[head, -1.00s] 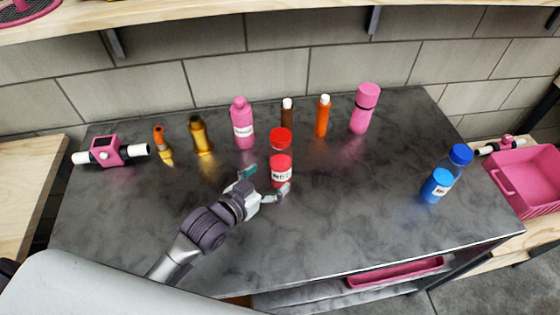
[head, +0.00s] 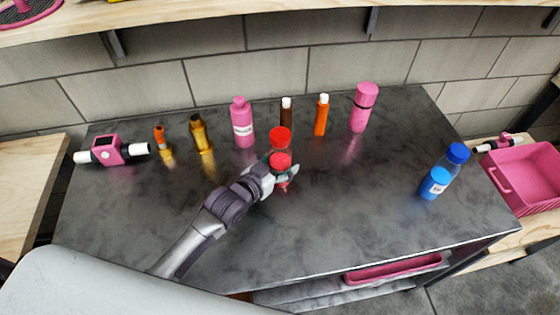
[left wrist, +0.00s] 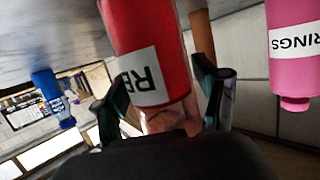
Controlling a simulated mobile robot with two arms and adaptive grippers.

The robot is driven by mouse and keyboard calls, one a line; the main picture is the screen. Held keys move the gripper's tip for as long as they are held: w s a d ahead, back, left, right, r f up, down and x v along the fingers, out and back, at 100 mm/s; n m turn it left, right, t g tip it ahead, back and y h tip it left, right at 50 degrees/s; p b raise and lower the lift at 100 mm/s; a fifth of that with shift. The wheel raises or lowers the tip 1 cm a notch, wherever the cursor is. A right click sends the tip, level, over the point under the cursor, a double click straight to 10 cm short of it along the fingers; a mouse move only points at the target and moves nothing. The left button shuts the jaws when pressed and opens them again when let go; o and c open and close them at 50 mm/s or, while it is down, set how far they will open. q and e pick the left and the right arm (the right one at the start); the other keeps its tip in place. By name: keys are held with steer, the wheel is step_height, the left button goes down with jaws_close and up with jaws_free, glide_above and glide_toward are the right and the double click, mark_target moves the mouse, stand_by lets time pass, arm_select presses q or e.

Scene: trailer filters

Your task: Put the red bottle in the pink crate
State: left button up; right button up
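The red bottle (head: 280,159) stands on the dark tabletop, with a red cap-like top showing just behind it. In the left wrist view the red bottle (left wrist: 150,50) has a white label and appears between the two fingers. My left gripper (head: 282,178) is around the lower part of the bottle, hiding its label in the head view. Its fingers (left wrist: 165,105) look open, with small gaps on both sides; contact is hard to judge. The pink crate (head: 538,209) is at the far right, beyond the table's right edge. My right gripper is not in view.
A pink bottle (head: 242,125), a brown bottle (head: 287,115), an orange bottle (head: 321,118) and a pink flask (head: 362,110) stand behind. Amber bottles (head: 201,135) and a pink device (head: 108,150) are left. A blue bottle (head: 435,184) stands right. The front middle is clear.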

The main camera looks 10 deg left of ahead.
arm_select(q)
steer(key=shift+r, duration=0.1)
steer(key=c, duration=1.1)
